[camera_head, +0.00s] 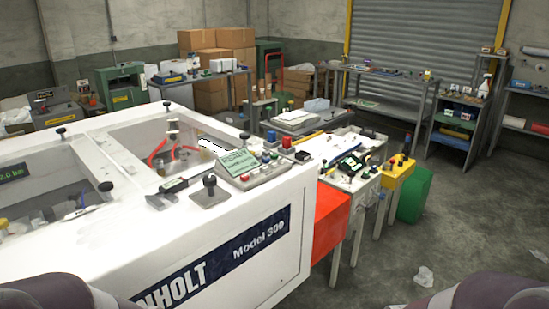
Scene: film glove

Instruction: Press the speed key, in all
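A control panel (256,171) with a pale green screen (239,161) and several small keys sits on the right end of the white machine's top. Red and blue buttons show beside it. A second small panel with a dark screen (350,165) stands on the white bench further right. The key labels are too small to read, so I cannot tell which key is the speed key. Neither of my grippers is in view.
The white "Model 300" machine (243,262) fills the left foreground. A caliper (172,188) and black knobs lie on its top. A red cabinet (331,216), yellow box (397,178) and green bin (414,195) stand to its right. The floor (460,225) at right is mostly open, with crumpled plastic.

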